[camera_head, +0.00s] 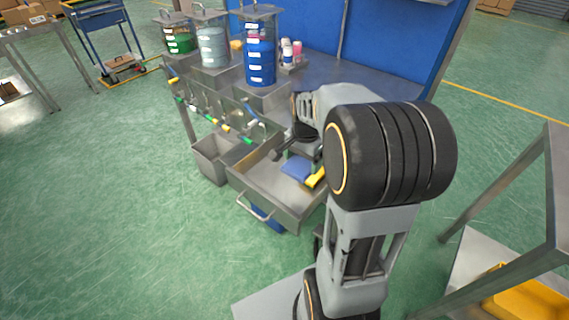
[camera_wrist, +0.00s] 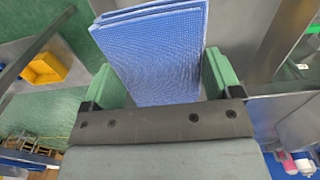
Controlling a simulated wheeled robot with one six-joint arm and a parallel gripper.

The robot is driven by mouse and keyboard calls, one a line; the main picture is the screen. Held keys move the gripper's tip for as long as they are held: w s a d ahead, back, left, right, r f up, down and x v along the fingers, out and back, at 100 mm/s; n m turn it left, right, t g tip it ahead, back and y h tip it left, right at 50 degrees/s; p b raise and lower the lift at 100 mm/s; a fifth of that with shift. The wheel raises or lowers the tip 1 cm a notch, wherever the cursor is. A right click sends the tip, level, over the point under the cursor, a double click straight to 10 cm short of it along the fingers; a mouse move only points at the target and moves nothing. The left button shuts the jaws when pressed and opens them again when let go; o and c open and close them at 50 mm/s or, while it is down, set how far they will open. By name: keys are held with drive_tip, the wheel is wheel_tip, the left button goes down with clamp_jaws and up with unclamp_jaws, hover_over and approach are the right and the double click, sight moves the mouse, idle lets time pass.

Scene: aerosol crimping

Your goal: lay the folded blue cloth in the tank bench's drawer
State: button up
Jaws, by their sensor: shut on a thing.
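The folded blue cloth (camera_wrist: 150,50) is held between the two green finger pads of my gripper (camera_wrist: 160,80) in the wrist view, and its layered folds extend past the fingers. In the head view a blue piece that looks like this cloth (camera_head: 297,168) shows over the open drawer (camera_head: 262,188) of the tank bench. I cannot tell whether it touches the drawer floor. My arm hides part of the gripper and of the drawer's right side there.
A yellow item (camera_head: 316,178) shows at the drawer's right. Clear tanks, one with blue liquid (camera_head: 260,62), stand on the bench with a row of taps below. A grey bin (camera_head: 212,158) stands left of the drawer. A yellow bin (camera_head: 525,298) is at lower right.

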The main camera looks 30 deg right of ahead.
drive_tip(key=w+f, duration=0.4)
drive_tip(key=w, duration=0.4)
drive_tip(key=b, duration=0.1)
hover_over(282, 160)
drive_tip(key=s+a, duration=0.1)
drive_tip(key=s, duration=0.2)
wheel_tip(282, 160, down, 5)
drive_tip(key=shift+w, duration=0.1)
drive_tip(key=shift+w+f, duration=0.2)
drive_tip(key=shift+f, duration=0.1)
drive_tip(key=shift+w+f+b, duration=0.1)
drive_tip(key=shift+f+b, duration=0.3)
drive_tip(key=shift+f, duration=1.15)
drive_tip(key=shift+f, duration=0.2)
drive_tip(key=o, duration=0.7)
drive_tip(key=shift+o, duration=0.2)
